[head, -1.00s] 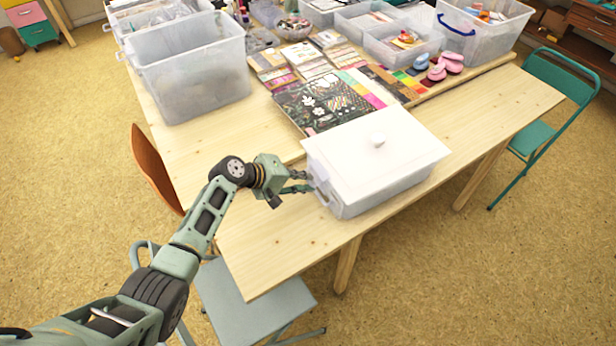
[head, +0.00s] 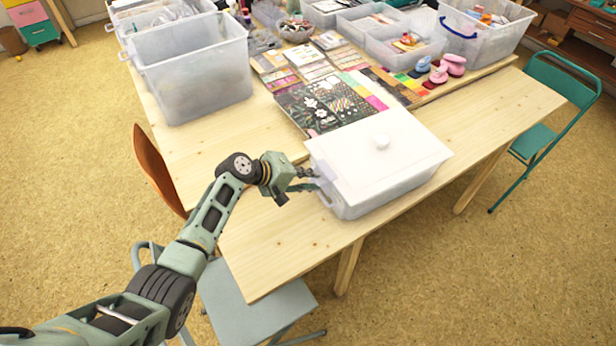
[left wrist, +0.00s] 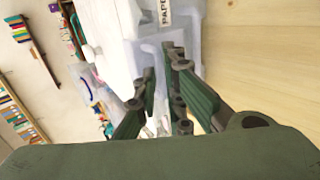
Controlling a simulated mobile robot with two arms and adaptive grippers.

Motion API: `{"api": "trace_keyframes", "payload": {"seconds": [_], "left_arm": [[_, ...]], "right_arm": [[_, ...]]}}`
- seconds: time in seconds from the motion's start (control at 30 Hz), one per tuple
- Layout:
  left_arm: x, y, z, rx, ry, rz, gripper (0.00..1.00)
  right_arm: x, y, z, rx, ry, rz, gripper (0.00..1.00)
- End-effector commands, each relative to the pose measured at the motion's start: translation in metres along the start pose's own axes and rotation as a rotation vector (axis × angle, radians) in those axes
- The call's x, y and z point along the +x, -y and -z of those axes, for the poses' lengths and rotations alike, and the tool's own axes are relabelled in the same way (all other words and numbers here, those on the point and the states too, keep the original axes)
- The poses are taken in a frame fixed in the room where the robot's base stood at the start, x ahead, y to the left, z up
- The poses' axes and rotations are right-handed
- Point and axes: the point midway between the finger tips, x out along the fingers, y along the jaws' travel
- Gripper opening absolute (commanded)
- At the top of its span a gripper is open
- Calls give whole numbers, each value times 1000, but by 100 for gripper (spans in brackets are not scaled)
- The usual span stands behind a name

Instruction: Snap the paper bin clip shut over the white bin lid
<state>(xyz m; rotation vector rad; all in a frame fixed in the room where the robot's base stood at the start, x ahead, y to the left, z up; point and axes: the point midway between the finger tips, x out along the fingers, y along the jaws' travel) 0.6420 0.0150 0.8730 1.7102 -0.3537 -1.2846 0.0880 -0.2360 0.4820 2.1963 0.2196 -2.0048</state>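The bin's label (left wrist: 165,12) shows at the top of the left wrist view. A pale translucent clip or handle (head: 324,197) is at the bin's left end; its exact position against the lid is unclear. My left gripper (head: 313,180) is close beside that end, fingers toward the bin. In the left wrist view its fingers (left wrist: 163,70) are apart, with pale translucent plastic beyond them; contact is unclear. My right gripper is not visible.
A dark patterned paper sheet (head: 325,107) and several stamp packs (head: 300,68) lie behind the bin. A large open clear bin (head: 195,85) stands at the back left. The wooden table (head: 265,240) is bare left of the bin. A grey chair (head: 250,310) stands in front.

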Motion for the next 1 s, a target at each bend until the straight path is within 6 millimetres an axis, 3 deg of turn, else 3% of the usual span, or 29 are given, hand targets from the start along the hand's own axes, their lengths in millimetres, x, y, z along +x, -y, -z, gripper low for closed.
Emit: {"api": "trace_keyframes", "payload": {"seconds": [0.03,0.47,0.67,1.0], "left_arm": [[0,-7,1,3,-2,-11,13],[-6,-4,0,3,-1,-8,13],[-32,-4,2,5,-4,-8,13],[-94,-1,1,3,-2,-3,13]], "right_arm": [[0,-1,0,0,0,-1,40],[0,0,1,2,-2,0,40],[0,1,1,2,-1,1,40],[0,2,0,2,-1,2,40]]}}
